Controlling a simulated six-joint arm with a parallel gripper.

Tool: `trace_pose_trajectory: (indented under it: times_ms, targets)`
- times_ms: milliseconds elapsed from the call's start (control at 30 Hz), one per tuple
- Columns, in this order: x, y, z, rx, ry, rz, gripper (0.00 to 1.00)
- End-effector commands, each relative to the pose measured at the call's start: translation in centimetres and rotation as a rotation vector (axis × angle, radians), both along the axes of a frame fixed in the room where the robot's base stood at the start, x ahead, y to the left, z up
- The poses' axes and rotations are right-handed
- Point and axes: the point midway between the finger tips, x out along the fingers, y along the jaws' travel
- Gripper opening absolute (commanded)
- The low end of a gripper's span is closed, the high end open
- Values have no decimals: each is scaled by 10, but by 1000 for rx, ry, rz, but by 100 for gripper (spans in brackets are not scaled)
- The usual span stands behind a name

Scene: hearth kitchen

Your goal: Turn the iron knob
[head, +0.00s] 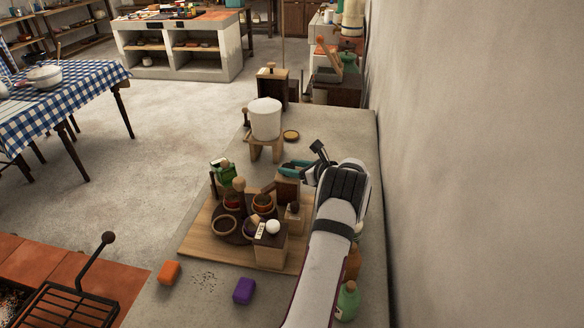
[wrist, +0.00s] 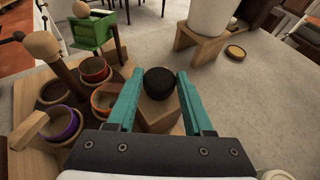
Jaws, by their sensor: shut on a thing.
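The iron knob (wrist: 161,82) is a round black ball on top of a light wooden block (wrist: 158,112), seen in the wrist view. My gripper (wrist: 160,76) has its two teal fingers on either side of the knob, closed on it. In the head view my gripper (head: 296,168) is over the wooden block (head: 287,190), at the back right of a wooden board. The knob is hidden there by the fingers, and its turn angle cannot be told.
Left of the block, small round bowls (head: 224,225) crowd the board (head: 196,238), with a wooden-topped post (head: 239,184) and a green box (head: 222,170). A white pot (head: 265,118) on a wooden stand is behind. A wall (head: 470,160) rises close on the right.

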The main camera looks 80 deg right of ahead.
Motion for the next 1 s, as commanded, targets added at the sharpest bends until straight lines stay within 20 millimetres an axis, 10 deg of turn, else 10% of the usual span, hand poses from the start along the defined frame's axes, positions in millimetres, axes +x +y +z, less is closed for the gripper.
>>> trace_pose_trajectory:
  times_ms: [1000]
  targets:
    - [11, 7, 0, 1, 2, -652, 0]
